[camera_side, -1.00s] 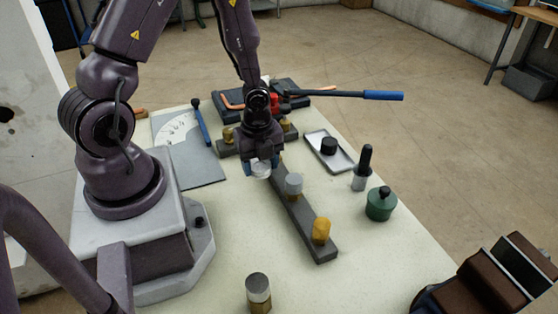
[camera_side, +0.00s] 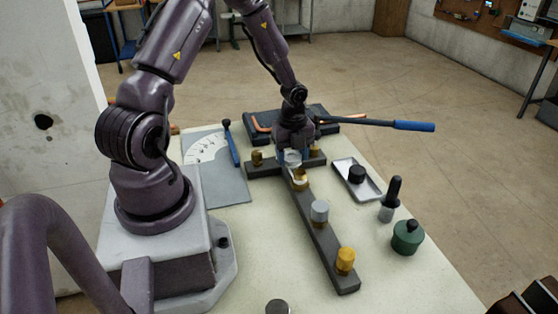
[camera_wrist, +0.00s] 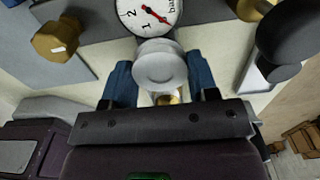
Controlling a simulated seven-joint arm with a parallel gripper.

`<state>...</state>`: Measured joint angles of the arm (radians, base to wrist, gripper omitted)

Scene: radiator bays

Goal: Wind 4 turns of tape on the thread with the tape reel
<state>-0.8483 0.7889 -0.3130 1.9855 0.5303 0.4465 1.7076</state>
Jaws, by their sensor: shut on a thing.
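My gripper (camera_side: 291,157) has blue fingers and points down over the dark bar (camera_side: 328,252). It is shut on a pale round piece, which looks like the tape reel (camera_side: 292,157). In the wrist view the reel (camera_wrist: 160,66) sits between the two blue fingers (camera_wrist: 160,88). A brass fitting (camera_side: 300,182) with a pale band near its top stands on the bar, just in front of the reel. I cannot tell whether they touch or whether the band is tape. In the wrist view a bit of brass (camera_wrist: 166,99) shows below the reel, mostly hidden.
A grey fitting (camera_side: 319,211) and a brass one (camera_side: 345,260) stand nearer on the bar. Brass pieces (camera_side: 257,158) flank the gripper. A gauge (camera_wrist: 148,14) is close beyond the reel. A blue-handled lever (camera_side: 400,125), tray (camera_side: 370,190) and green can (camera_side: 407,238) lie right.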

